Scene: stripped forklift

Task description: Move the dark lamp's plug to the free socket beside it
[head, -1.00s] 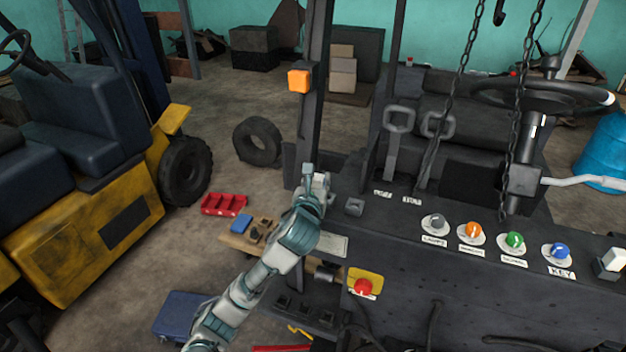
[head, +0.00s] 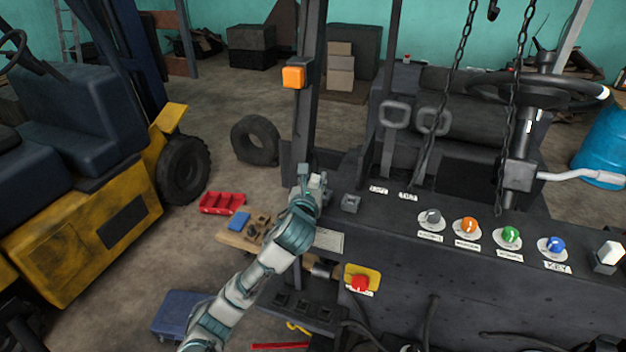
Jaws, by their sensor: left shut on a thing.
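My left gripper (head: 311,182) is at the left end of the dark panel, at the foot of the mast post. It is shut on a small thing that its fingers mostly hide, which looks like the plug. My right gripper is not in view.
Several knobs, one of them orange (head: 467,226), and a red button (head: 359,283) are on the panel. Chains (head: 509,110) hang at the right. A yellow forklift (head: 80,235) stands left.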

